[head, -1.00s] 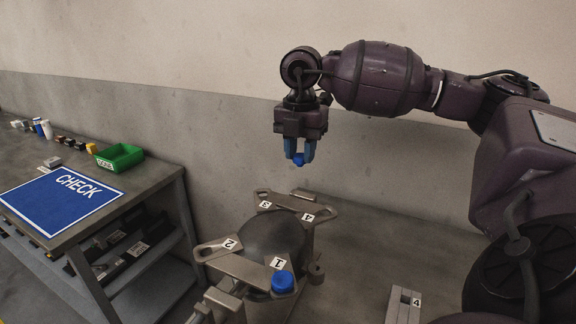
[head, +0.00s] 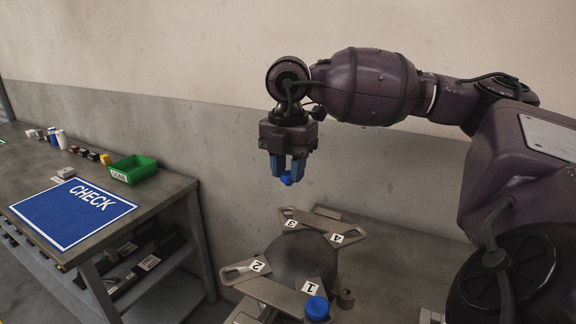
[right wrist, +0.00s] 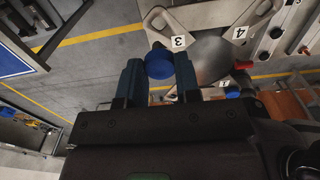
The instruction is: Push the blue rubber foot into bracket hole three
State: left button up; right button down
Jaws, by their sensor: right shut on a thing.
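My right gripper (head: 288,170) is shut on a blue rubber foot (head: 287,179), which hangs below the blue fingertips. The foot also shows between the fingers in the right wrist view (right wrist: 160,64). It is in the air above the bracket arm labelled 3 (head: 291,213), apart from it in the head view. In the right wrist view that arm (right wrist: 158,22) lies just beyond the foot. The hole itself is hard to make out. A second blue foot (head: 317,308) sits on the bracket arm labelled 1 (head: 288,296). My left gripper is not in view.
Bracket arms labelled 2 (head: 243,272) and 4 (head: 347,233) surround a dark rounded compressor (head: 298,260). A bench at left holds a blue CHECK mat (head: 72,212), a green bin (head: 133,169) and several small items. A wall stands behind.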

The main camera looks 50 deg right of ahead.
aim_at(288, 184)
jog(key=shift+w+f+b, duration=0.1)
jog(key=shift+f+b, duration=0.35)
jog(key=shift+f, duration=1.05)
notch_tip(288, 184, down, 2)
jog(key=shift+f+b, duration=0.15)
jog(key=shift+b, duration=0.2)
dwell(0.9)
jog(key=shift+f, duration=0.4)
jog(key=shift+f+b, duration=0.35)
jog(key=shift+f, duration=0.3)
